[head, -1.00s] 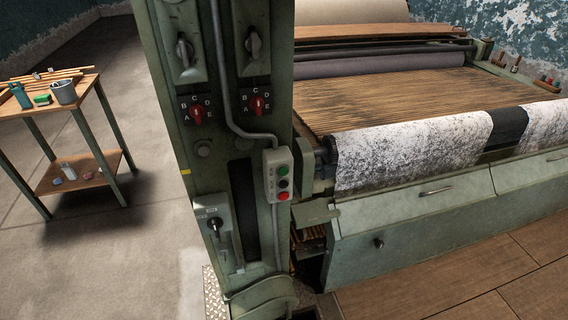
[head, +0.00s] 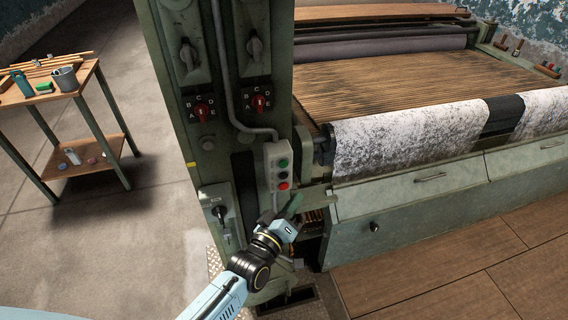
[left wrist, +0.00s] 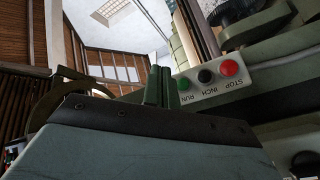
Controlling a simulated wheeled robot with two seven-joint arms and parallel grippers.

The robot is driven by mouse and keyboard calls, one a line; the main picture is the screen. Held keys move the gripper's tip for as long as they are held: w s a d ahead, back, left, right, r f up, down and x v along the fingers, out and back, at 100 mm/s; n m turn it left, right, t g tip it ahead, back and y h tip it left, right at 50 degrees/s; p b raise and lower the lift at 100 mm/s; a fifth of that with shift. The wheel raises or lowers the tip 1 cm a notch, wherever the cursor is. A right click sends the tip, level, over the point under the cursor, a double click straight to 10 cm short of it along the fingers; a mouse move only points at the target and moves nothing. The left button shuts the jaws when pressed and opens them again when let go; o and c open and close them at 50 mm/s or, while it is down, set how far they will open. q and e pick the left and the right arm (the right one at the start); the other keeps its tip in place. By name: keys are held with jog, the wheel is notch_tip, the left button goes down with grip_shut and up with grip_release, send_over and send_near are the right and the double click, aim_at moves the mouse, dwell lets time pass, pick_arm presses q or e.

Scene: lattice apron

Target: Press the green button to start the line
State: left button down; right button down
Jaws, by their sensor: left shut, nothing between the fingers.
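A pale control box (head: 271,176) is fixed to the green machine column. Its green button (head: 283,163) is at the top, a black button (head: 283,175) in the middle and a red button (head: 283,186) at the bottom. In the left wrist view the green button (left wrist: 184,83), marked RUN, lies just right of the fingertips. The black INCH button (left wrist: 205,76) and red STOP button (left wrist: 229,68) are farther right. My left gripper (head: 294,205) is shut and empty, its tips below and slightly right of the box in the head view; it also shows in the left wrist view (left wrist: 161,87). My right gripper is out of view.
Red selector knobs (head: 202,112) and a lower switch (head: 220,212) sit on the column near the box. A grey conduit (head: 224,90) runs down to the box. The slatted machine bed (head: 400,85) is right; a small table (head: 45,88) stands left.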

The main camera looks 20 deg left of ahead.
aim_at(283, 164)
pick_arm(q)
jog(key=shift+w+a+b, duration=0.65)
jog(key=shift+w+a, duration=0.2)
jog(key=shift+w, duration=0.35)
jog(key=shift+w+a+b, duration=0.7)
jog(key=shift+w+a, duration=0.1)
jog(key=shift+w, duration=0.45)
jog(key=shift+w+a+b, duration=0.65)
jog(key=shift+w+a, duration=0.2)
jog(key=shift+w, duration=0.35)
jog(key=shift+w, duration=0.15)
jog(key=shift+w+a+f, duration=0.1)
jog(key=shift+w+a, duration=0.1)
jog(key=shift+a, duration=0.05)
